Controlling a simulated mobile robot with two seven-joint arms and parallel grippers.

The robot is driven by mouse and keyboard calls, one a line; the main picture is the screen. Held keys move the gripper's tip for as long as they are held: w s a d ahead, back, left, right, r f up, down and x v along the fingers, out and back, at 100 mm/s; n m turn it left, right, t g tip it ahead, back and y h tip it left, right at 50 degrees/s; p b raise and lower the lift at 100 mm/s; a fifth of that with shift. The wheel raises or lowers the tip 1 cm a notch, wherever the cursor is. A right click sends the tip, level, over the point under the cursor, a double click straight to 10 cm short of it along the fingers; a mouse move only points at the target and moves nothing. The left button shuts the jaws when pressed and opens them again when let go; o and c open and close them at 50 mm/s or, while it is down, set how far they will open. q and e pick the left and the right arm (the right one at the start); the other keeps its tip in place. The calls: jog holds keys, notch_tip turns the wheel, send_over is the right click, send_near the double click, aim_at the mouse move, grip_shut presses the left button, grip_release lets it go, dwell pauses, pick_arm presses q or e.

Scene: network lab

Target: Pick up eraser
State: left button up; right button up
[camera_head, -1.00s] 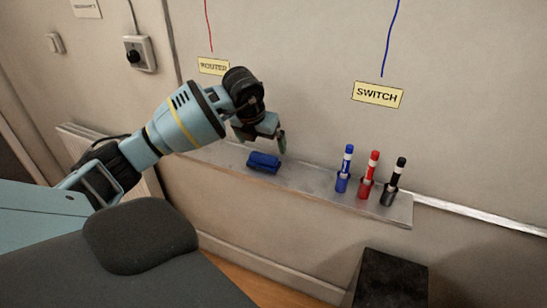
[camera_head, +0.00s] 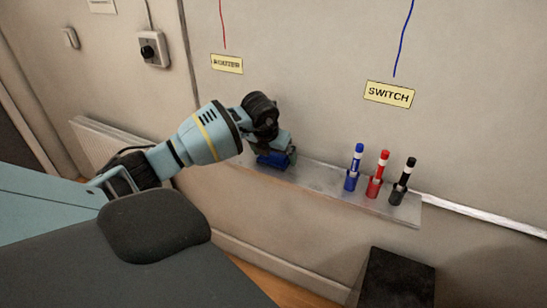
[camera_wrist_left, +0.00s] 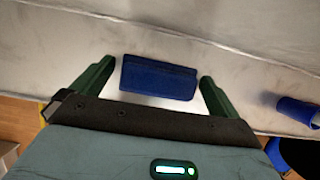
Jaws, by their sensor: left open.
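The blue eraser (camera_head: 273,160) lies on the metal wall ledge (camera_head: 325,185), partly hidden behind my left gripper (camera_head: 280,152) in the head view. In the left wrist view the eraser (camera_wrist_left: 158,77) sits between the two green fingers of my left gripper (camera_wrist_left: 157,85). The fingers are open, with a gap to the eraser on each side. The left finger is nearer its end than the right one looks to be by only a little. My right gripper is not in view.
A dark box (camera_head: 395,280) is below. Labels "ROUTER" (camera_head: 227,64) and "SWITCH" (camera_head: 389,94) are on the wall.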

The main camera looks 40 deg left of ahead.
pick_arm(q)
jog(key=shift+c, duration=0.4)
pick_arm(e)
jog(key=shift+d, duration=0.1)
pick_arm(q)
jog(key=c, duration=0.7)
jog(key=shift+c, duration=0.3)
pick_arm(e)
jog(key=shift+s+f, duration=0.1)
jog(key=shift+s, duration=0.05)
pick_arm(q)
jog(key=shift+r, duration=0.1)
jog(key=shift+r, duration=0.55)
notch_tip(320, 180, up, 2)
jog(key=s+d, duration=0.2)
jog(key=s, duration=0.5)
jog(key=s+d+r+b, duration=0.1)
jog(key=s+d, duration=0.2)
jog(key=s, duration=0.5)
jog(key=shift+d+r+b, duration=0.2)
jog(key=shift+r+b, duration=0.1)
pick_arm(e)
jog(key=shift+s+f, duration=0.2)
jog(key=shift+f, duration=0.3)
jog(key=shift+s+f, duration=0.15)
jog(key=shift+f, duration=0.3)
